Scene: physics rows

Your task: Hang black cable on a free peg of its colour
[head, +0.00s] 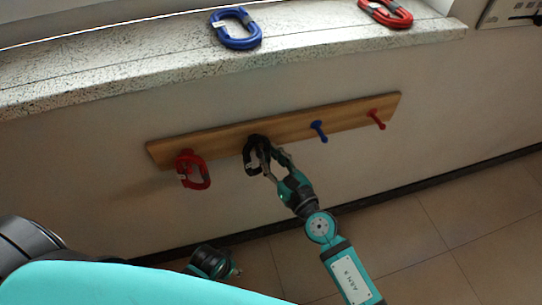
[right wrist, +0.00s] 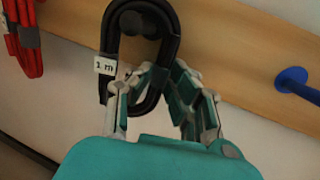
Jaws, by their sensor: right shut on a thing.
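My left gripper (head: 232,271) is low over the floor, away from the board, partly hidden by my own body.
A red cable (head: 194,172) hangs on the left end of the board. A blue peg (head: 319,130) and a red peg (head: 376,119) to the right are bare. A blue cable (head: 236,28) and another red cable (head: 386,12) lie on the stone ledge (head: 130,70) above.

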